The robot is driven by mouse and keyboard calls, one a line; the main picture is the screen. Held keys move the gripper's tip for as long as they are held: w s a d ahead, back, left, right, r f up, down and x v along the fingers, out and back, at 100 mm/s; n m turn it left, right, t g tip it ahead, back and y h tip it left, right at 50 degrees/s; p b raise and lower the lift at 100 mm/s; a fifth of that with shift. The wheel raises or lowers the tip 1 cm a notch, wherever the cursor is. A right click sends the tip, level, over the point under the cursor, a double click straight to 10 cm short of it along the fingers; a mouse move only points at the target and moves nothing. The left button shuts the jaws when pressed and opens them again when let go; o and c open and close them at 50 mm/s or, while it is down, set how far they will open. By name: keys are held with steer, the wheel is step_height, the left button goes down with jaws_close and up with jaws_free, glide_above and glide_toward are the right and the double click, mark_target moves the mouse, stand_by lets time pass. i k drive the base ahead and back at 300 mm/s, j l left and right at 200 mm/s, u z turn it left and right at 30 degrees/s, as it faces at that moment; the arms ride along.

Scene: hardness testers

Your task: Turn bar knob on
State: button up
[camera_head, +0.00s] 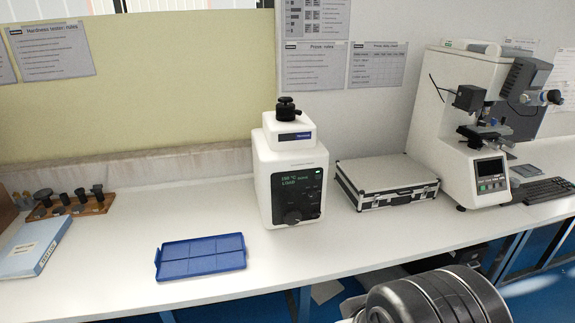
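A white benchtop device (286,160) stands on the bench at the middle of the view. Its front has a dark panel (301,190) with lit green text, too small to read surely. A round dark knob (292,217) sits low on this panel; its bar and the way it points are too small to make out. A black stepped knob (286,108) sits on top of the device. My gripper is not in view.
A blue divided tray (201,257) lies front left of the device. A silver case (387,180) stands close on its right, then a large tester (490,120) and keyboard (548,190). My grey arm link fills the bottom right.

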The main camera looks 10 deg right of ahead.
mark_target(314, 213)
steer(key=i+j+z, duration=0.2)
steer(key=i+j, duration=0.15)
steer(key=i+j+z, duration=0.45)
steer(key=i+j, duration=0.15)
steer(key=j, duration=0.25)
